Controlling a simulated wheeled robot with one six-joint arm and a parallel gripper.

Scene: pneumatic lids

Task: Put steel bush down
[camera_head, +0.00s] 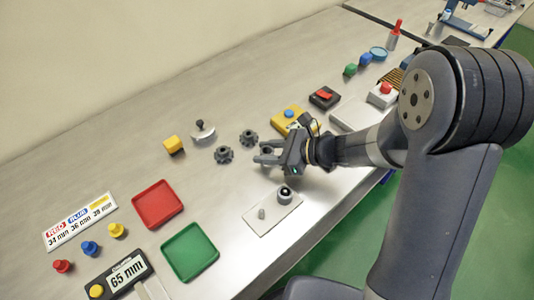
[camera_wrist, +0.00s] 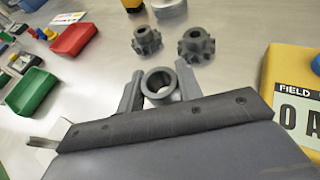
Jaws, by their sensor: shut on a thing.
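My gripper (camera_head: 267,153) is shut on a grey ring, the steel bush (camera_wrist: 159,82), which sits between its two fingers with its bore facing up. In the head view my gripper is above the metal bench, just right of two dark gears. I cannot tell from the pictures whether the bush touches the bench. The wrist view shows my gripper's fingers (camera_wrist: 159,90) on either side of the bush.
Two dark gears (camera_head: 224,155) (camera_head: 249,138) stand close to the left of my gripper. A pale plate (camera_head: 264,224) with a dark round part and a small grey piece lies nearer the front edge. Red (camera_head: 157,223) and green (camera_head: 167,258) trays lie left. A yellow box (camera_wrist: 294,85) is close on the right.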

